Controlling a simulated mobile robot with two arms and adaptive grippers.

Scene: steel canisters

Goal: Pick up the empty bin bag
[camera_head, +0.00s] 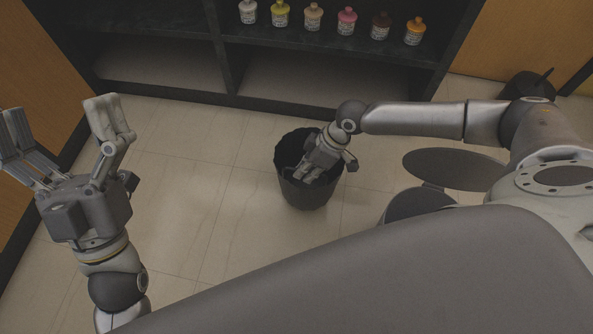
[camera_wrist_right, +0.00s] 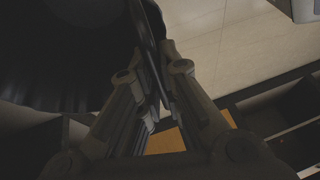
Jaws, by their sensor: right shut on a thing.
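A dark, round bin (camera_head: 306,196) stands on the tiled floor in the middle of the head view, with a black bag (camera_head: 290,146) lining its mouth. My right gripper (camera_head: 306,176) reaches down at the bin's near right rim. In the right wrist view the right gripper (camera_wrist_right: 158,90) is shut on the edge of the dark bag (camera_wrist_right: 60,50); where bag and bin wall part there is hard to tell. The inside of the bin is mostly dark and partly hidden by the gripper. My left gripper (camera_head: 62,145) is raised at the left, open and empty.
A dark shelf unit (camera_head: 180,95) stands behind the bin, with several small bottles, among them a pink one (camera_head: 347,21), on an upper shelf. A wooden panel (camera_head: 35,70) is at the left. The floor (camera_head: 190,190) left of the bin is clear.

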